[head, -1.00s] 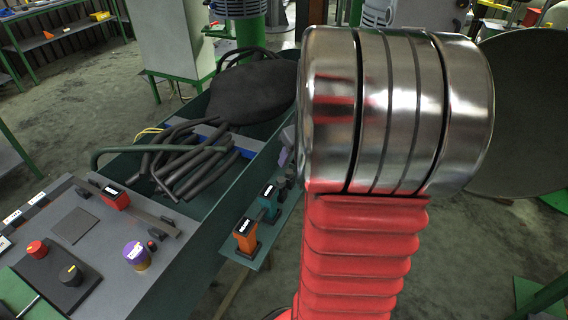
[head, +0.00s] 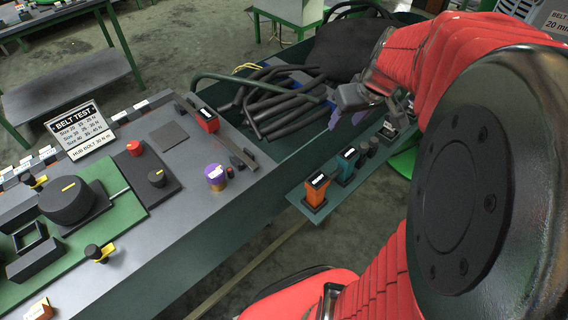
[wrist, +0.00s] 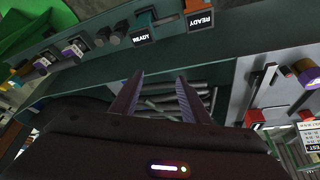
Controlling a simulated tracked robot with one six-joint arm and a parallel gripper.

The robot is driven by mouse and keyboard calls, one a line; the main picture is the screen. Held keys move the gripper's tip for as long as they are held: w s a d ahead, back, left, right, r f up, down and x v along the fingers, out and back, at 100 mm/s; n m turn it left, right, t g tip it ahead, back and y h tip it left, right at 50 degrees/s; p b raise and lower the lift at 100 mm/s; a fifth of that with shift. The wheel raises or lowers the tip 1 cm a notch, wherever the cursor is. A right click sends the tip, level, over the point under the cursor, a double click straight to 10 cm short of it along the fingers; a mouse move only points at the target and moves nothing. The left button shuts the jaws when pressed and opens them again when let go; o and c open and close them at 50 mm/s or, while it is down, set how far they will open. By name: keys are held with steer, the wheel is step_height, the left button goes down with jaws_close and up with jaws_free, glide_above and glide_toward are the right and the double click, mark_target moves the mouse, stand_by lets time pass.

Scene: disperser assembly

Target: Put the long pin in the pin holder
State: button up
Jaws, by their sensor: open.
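My gripper (wrist: 156,92) is open and empty in the wrist view, its two purple-grey fingers apart above the dark rods in the green bin. In the head view my gripper (head: 348,118) hangs over the bin, left of the narrow green shelf. I cannot tell for sure which thing is the long pin or the pin holder. Two small dark pegs (head: 368,150) are on the shelf beside a teal block; dark pegs also show in the wrist view (wrist: 112,36). A purple cylinder (head: 215,178) with a white label stands on the grey bench.
The shelf also holds an orange block (head: 316,191) and a teal block (head: 346,163). A red block (head: 207,120), a grey bar (head: 236,151) and a green fixture board (head: 120,185) are on the bench.

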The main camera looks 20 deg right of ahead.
steer(key=s+a+r, duration=0.1)
steer(key=s+a, duration=0.2)
steer(key=a, duration=0.4)
steer(key=s+a+r, duration=0.2)
steer(key=s+a, duration=0.2)
steer(key=a, duration=0.3)
steer(key=s+a+r+n, duration=0.1)
steer(key=s+a, duration=0.3)
steer(key=a, duration=0.3)
steer(key=shift+s+a+r+t+y, duration=0.2)
steer(key=shift+a+t+y, duration=0.1)
steer(key=shift+a+t, duration=0.1)
